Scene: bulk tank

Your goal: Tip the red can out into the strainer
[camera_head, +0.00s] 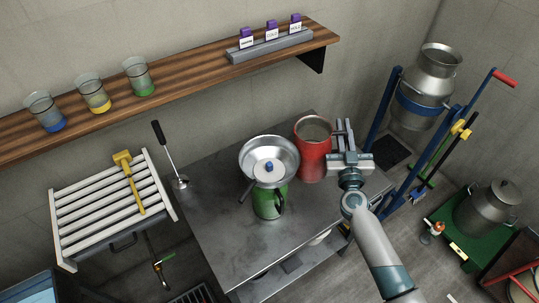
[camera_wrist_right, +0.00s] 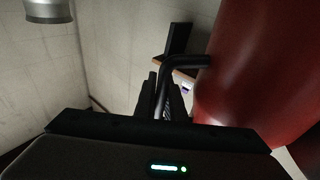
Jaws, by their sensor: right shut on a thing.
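The red can (camera_head: 312,160) is upright at the back right of the steel table, with its open top showing a greyish inside. It fills the right side of the right wrist view (camera_wrist_right: 250,85). My right gripper (camera_head: 341,136) is to the right of the can, shut on its dark handle (camera_wrist_right: 185,62). I cannot tell whether the can's base touches the table. The strainer (camera_head: 260,154) is a wide metal bowl with a blue piece in its middle, on top of a green can (camera_head: 268,203) left of the red can. My left gripper is not in view.
The steel table (camera_head: 215,215) is bare at its left and front. A wooden shelf (camera_head: 190,72) with several glasses and purple-topped tags runs above. A white slatted rack (camera_head: 100,210) is at left. A metal churn (camera_head: 430,75) on a blue trolley stands at right.

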